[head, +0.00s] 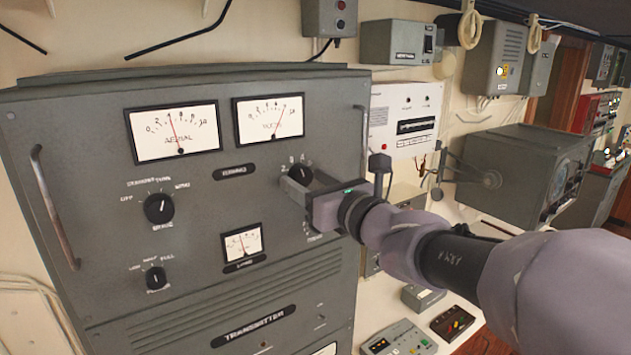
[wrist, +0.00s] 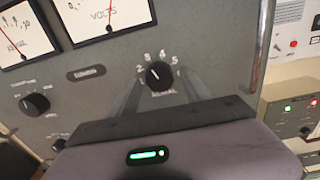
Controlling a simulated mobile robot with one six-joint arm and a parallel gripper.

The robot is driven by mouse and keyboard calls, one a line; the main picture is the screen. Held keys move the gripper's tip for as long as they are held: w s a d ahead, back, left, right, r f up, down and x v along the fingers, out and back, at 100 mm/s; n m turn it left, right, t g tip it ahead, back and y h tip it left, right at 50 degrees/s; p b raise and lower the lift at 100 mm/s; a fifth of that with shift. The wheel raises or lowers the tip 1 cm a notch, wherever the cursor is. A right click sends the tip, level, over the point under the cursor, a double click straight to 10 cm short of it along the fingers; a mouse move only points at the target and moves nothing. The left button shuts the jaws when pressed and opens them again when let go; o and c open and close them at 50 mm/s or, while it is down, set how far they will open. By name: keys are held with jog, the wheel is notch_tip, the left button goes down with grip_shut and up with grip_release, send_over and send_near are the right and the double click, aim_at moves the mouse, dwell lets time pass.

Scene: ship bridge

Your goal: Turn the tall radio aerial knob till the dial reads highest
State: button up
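The aerial knob (wrist: 159,75) is a round black knob on the tall grey transmitter cabinet (head: 90,285), with numbers around it and a label below. In the head view the knob (head: 300,174) shows just above my gripper (head: 302,188). My gripper's two fingers are apart, one on each side of the knob in the wrist view. I cannot tell whether they touch it. The aerial dial (head: 173,130) is at the cabinet's upper left; its needle stands near 4. Part of this dial also shows in the wrist view (wrist: 22,32).
A volts dial (head: 268,118) is right of the aerial dial. Two other black knobs (head: 158,208) (head: 156,278) and a small meter (head: 241,242) are on the same panel. Metal handles (head: 54,207) stick out at its sides. A white panel box (head: 405,118) hangs right of the cabinet.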

grip_shut()
jog(key=shift+m, duration=0.3)
jog(key=m+p, duration=0.2)
jog(key=shift+r+m, duration=0.1)
jog(key=shift+m, duration=0.3)
jog(key=shift+m+p, duration=1.6)
jog(key=shift+m, duration=0.5)
jog(key=shift+o, duration=1.1)
grip_release()
jog(key=shift+s, duration=0.1)
